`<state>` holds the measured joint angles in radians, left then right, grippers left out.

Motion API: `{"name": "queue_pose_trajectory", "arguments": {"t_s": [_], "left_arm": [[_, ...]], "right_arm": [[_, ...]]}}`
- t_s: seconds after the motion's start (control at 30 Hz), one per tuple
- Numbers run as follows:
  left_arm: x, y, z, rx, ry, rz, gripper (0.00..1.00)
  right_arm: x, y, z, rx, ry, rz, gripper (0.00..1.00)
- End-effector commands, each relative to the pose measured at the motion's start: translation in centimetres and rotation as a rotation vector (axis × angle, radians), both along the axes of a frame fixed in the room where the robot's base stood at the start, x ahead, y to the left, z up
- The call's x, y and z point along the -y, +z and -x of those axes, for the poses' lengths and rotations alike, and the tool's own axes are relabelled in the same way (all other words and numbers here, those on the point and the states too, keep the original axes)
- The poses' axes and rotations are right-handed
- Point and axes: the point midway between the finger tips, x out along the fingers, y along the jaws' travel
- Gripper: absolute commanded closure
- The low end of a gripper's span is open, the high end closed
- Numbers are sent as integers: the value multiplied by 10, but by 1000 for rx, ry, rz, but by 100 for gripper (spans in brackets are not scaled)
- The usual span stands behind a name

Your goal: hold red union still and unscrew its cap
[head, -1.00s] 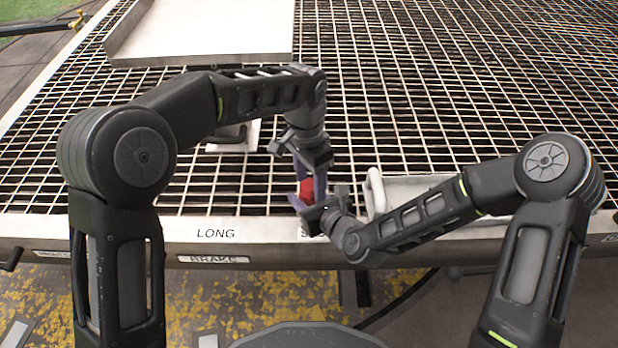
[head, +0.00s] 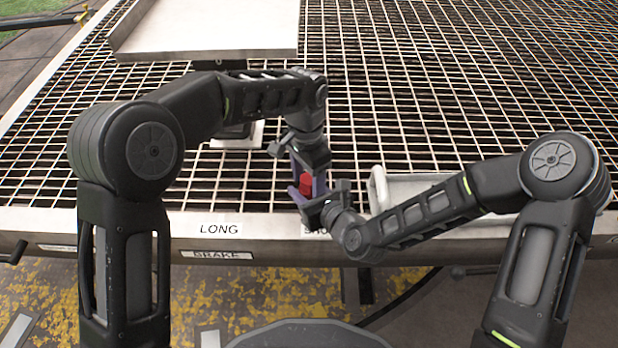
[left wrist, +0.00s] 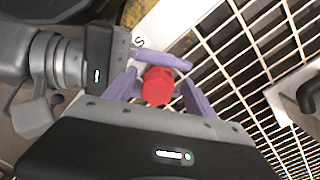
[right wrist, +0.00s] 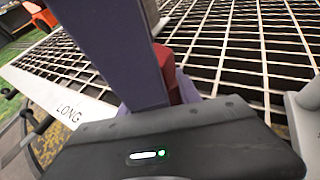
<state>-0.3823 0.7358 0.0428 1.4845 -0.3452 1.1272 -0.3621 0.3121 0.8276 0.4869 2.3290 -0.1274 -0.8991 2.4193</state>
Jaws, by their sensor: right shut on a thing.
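The red union (head: 306,185) stands small between my two grippers above the front edge of the grating. It also shows in the left wrist view (left wrist: 158,88) and partly in the right wrist view (right wrist: 168,72), behind a purple finger. My right gripper (head: 314,198) is shut on the union from the front right, low down. My left gripper (head: 309,178) comes from above, with its purple fingers on both sides of the red top. In the left wrist view those fingers look spread, with small gaps beside the red part. The seam between cap and body cannot be made out.
The grating (head: 430,100) covers the table. A pale plate (head: 210,30) lies at the back left, and a small white block (head: 237,142) sits behind my left forearm. A pale tray with a raised handle (head: 378,190) is close right of my right gripper. LONG and BRAKE labels mark the front edge.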

Motion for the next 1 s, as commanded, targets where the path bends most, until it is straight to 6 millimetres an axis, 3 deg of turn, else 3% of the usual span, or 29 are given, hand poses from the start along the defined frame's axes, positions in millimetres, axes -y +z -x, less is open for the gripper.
{"name": "queue_pose_trajectory", "arguments": {"t_s": [0.43,1.0], "left_arm": [[7,12,2,-1,-6,11,27],[6,59,-2,1,-5,9,27]], "right_arm": [[2,-3,0,-9,-4,2,100],[2,-2,0,-7,-3,2,100]]}}
